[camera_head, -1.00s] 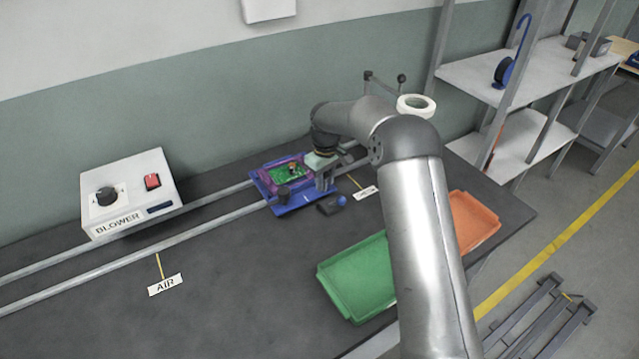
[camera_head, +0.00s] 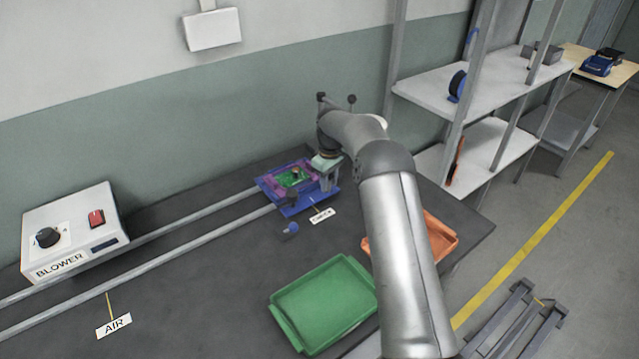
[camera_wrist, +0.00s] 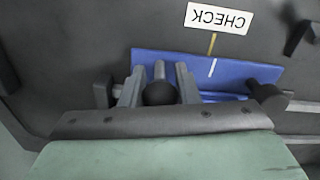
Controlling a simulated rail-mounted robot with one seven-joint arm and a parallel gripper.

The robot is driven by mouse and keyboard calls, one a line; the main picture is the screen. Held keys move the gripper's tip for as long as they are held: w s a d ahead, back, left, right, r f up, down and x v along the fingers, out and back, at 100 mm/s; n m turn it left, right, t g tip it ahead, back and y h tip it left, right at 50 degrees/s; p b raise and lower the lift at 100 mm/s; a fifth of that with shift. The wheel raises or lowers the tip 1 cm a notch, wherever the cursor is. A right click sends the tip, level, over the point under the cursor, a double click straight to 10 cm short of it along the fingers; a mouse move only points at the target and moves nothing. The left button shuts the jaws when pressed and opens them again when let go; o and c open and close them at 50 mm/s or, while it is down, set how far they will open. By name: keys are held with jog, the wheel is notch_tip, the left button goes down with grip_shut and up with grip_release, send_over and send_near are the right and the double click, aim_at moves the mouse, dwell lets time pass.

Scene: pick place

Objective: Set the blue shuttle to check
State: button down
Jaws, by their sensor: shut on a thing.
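The blue shuttle (camera_head: 292,208) sits on two grey rails at the far middle of the table. It carries a green board (camera_head: 291,177) in a purple frame. My gripper (camera_head: 327,182) is at the shuttle's right end. In the wrist view my gripper (camera_wrist: 159,88) is shut on a dark round-topped knob (camera_wrist: 160,94) at the shuttle (camera_wrist: 262,73). The white CHECK label (camera_head: 322,215) lies in front of the shuttle. In the wrist view, the yellow line of the CHECK label (camera_wrist: 219,18) appears in line with a white mark on the shuttle's edge.
A white BLOWER box (camera_head: 70,232) with a dial and red switch stands at left. The AIR label (camera_head: 114,326) lies near the rails. A small blue-knobbed part (camera_head: 291,229) is in front of the rails. A green tray (camera_head: 325,300) and orange tray (camera_head: 440,238) are nearer the front.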

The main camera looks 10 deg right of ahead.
jog(key=shift+w+d+r, duration=0.15)
jog(key=shift+d, duration=0.05)
jog(key=c, duration=1.1)
grip_release()
jog(key=shift+d, duration=0.1)
notch_tip(320, 180, up, 17)
jog(key=shift+r, duration=0.1)
